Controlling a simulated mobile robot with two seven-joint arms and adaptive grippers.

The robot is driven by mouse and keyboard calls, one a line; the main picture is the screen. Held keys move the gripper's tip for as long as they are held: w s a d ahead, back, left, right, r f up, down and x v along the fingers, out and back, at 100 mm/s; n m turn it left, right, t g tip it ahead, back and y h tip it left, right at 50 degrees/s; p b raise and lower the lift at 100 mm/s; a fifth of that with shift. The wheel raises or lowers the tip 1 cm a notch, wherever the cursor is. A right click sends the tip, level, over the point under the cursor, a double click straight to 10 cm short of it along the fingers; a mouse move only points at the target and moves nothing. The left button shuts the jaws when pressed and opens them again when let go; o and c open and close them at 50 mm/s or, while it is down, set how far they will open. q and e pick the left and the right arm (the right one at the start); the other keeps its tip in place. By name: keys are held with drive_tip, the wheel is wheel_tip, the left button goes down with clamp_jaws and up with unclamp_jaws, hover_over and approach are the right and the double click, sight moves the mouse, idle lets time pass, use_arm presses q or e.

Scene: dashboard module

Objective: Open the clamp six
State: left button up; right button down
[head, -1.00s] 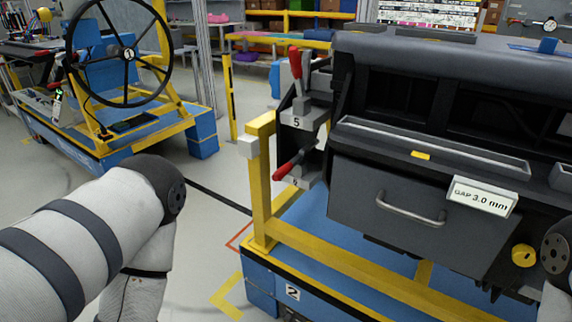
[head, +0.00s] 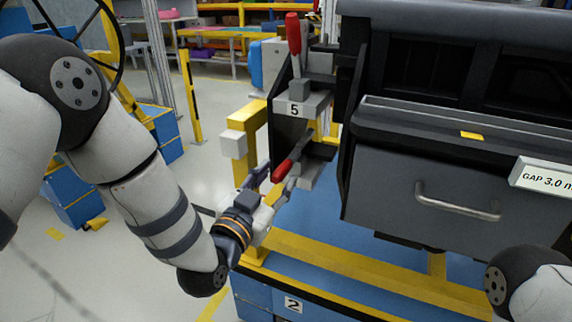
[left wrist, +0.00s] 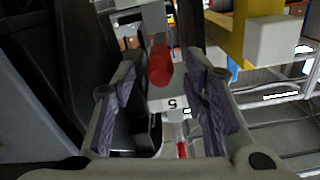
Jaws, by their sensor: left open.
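The lower clamp (head: 300,165), clamp six, sits below the clamp marked 5 (head: 295,85) on the dashboard's left side. Its red handle (head: 283,170) slants down toward the lower left. My left gripper (head: 274,187) is open just below the handle's end. In the left wrist view, a red handle (left wrist: 160,66) appears between the two open fingers, and I see no finger closed on it. The 5 label (left wrist: 172,104) shows upside down beyond it. Clamp six's own label is hidden in the head view. My right gripper is out of view.
A yellow frame post (head: 243,130) with a white block (head: 232,145) stands left of the clamps. The grey dashboard panel with a drawer handle (head: 458,205) is to the right. Clamp five's red handle (head: 293,33) stands upright above.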

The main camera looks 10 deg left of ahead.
sight(288, 163)
use_arm(q)
drive_tip(key=x, duration=0.7)
drive_tip(key=shift+f+b, duration=0.15)
drive_tip(key=shift+b, duration=0.2)
drive_tip(key=shift+c, duration=0.5)
drive_tip(key=shift+a, duration=0.1)
clamp_jaws()
